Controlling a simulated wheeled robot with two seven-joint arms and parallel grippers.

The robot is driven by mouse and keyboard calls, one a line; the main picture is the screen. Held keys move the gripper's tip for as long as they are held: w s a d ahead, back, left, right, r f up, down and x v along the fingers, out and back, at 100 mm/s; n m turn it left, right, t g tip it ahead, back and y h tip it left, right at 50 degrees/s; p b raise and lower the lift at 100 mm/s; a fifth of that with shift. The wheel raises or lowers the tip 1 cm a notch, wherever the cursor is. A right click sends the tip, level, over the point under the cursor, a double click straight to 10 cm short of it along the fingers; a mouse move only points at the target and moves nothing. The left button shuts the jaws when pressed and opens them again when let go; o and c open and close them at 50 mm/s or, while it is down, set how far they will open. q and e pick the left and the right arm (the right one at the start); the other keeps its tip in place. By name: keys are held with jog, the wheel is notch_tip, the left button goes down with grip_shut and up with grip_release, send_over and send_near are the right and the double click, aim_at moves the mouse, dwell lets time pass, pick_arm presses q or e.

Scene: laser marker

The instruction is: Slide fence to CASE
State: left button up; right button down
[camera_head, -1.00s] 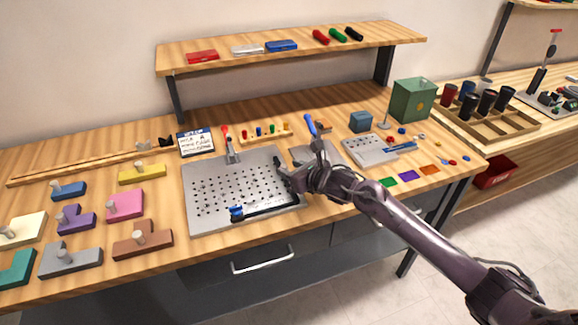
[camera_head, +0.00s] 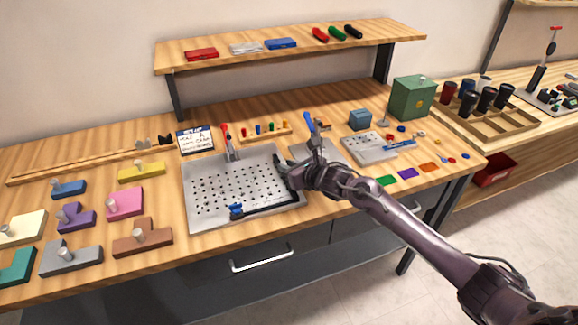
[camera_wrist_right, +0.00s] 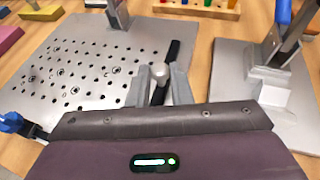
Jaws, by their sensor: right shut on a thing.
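The perforated grey plate (camera_head: 215,192) lies at the middle of the bench. My right gripper (camera_head: 283,172) is at the plate's right side. The fingers hide part of the fence. No CASE mark is readable on the plate. My left gripper is not in view.
A small sign card (camera_head: 196,140) stands behind the plate. A red-handled clamp (camera_head: 230,147) stands at the plate's back edge. A second grey plate with a blue-handled clamp (camera_head: 312,128) is close on the right. Coloured blocks with knobs (camera_head: 125,204) fill the left side.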

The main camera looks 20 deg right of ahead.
jog(key=a+b, duration=0.3)
jog(key=a, duration=0.3)
jog(key=shift+s+a+f, duration=0.1)
jog(key=shift+a, duration=0.4)
jog(key=shift+d, duration=0.1)
jog(key=c, duration=1.3)
grip_release()
jog(key=b+v, duration=0.1)
jog(key=v, duration=0.5)
jog(key=shift+s+d, duration=0.15)
jog(key=shift+s, duration=0.1)
jog(key=shift+s+d+r, duration=0.1)
jog(key=shift+s+r, duration=0.35)
jog(key=shift+s, duration=0.1)
